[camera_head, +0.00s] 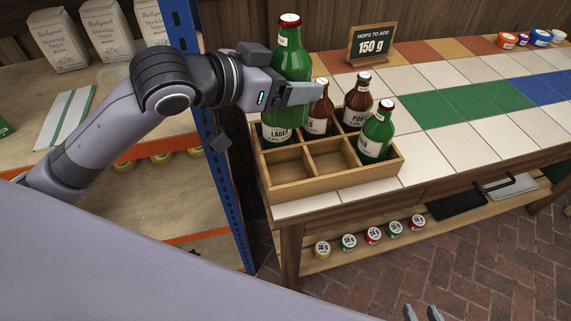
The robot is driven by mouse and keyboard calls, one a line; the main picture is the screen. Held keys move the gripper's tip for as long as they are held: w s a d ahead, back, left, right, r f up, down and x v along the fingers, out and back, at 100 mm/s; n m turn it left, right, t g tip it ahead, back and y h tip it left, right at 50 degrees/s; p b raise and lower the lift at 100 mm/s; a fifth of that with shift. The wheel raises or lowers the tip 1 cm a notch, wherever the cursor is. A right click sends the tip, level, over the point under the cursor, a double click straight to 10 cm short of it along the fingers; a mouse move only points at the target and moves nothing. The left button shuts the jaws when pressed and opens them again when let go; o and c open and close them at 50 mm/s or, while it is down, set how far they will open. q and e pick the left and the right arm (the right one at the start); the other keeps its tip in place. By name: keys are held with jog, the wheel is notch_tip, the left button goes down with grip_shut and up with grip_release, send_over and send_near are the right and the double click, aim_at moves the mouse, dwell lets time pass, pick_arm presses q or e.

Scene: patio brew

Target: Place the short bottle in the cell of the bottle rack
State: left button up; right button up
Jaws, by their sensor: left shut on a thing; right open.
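A green bottle (291,62) with a red cap and a "LAGER" label stands upright, its base at the back left cell of the wooden bottle rack (335,186). My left gripper (304,94) is shut on its body. Whether its base rests on the cell floor is hidden. A brown bottle (319,112), a brown "PORTER" bottle (357,101) and a green bottle (378,128) stand in other cells. The left and middle front cells are empty. I cannot tell which bottle the task calls short. My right gripper (423,313) is open at the bottom edge, only its fingertips showing.
The rack stands at the near left end of a tiled counter (490,136). A sign (371,45) reading "150 g" stands behind it. Small tubs (540,37) stand far right. Shelving with a blue post (222,185) is close on the left. Several jars (373,235) sit below.

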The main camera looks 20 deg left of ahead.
pick_arm(q)
notch_tip(320, 180, down, 17)
jog(key=b, duration=0.3)
jog(key=shift+r, duration=0.15)
jog(key=shift+f, duration=0.4)
jog(key=shift+f, duration=0.2)
jog(key=o, duration=1.2)
jog(key=shift+f, duration=0.1)
jog(key=shift+o, duration=0.2)
